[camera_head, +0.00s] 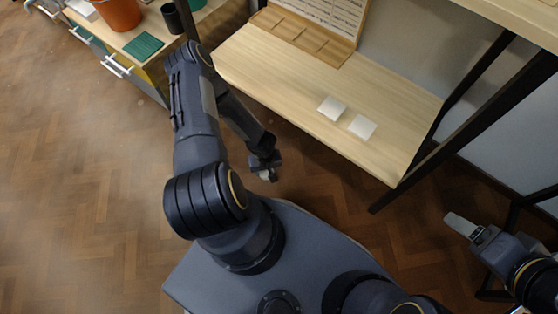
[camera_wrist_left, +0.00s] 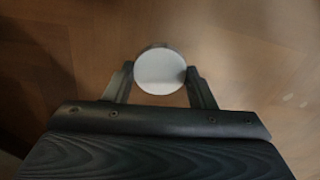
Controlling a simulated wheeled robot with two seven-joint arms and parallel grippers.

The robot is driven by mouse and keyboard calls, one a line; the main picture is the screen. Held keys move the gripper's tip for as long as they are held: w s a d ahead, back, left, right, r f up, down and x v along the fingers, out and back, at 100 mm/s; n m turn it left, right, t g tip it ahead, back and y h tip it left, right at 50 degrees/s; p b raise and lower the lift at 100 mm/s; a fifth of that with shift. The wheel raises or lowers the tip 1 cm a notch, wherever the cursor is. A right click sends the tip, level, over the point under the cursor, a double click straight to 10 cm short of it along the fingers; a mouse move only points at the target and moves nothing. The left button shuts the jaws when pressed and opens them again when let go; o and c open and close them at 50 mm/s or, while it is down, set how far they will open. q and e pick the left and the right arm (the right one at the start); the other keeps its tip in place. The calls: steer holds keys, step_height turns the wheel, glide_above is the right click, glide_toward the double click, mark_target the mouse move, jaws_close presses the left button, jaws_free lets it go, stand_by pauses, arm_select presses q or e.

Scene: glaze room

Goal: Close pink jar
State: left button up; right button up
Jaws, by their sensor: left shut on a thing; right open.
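My left gripper (camera_head: 268,174) hangs over the floor, in front of the wooden table's front edge. In the left wrist view its two fingers (camera_wrist_left: 161,82) are shut on a round, pale grey-white, lid-like piece (camera_wrist_left: 160,70), gripped at its sides with its flat face towards the camera. In the head view this piece is too small to make out well. My right gripper (camera_head: 464,228) is open at the far right, over the floor and away from the table. I see no pink jar in either view.
Two white square tiles (camera_head: 363,127) lie on the wooden table (camera_head: 270,68). A wooden rack (camera_head: 308,38) stands at its back. A dark table leg (camera_head: 420,170) stands at the right. An orange bucket (camera_head: 119,12) and a green mat (camera_head: 143,46) are on the left cabinet.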

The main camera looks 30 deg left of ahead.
arm_select(q)
steer(key=s, duration=0.1)
steer(key=s+a+r, duration=0.1)
steer(key=s, duration=0.1)
steer(key=s+r+p, duration=0.1)
steer(key=shift+s+a, duration=0.2)
steer(key=shift+a, duration=0.15)
arm_select(e)
steer(key=shift+r, duration=0.85)
steer(key=shift+o, duration=0.4)
steer(key=shift+o, duration=0.6)
arm_select(q)
steer(key=shift+w, duration=0.15)
arm_select(e)
steer(key=shift+s, duration=0.1)
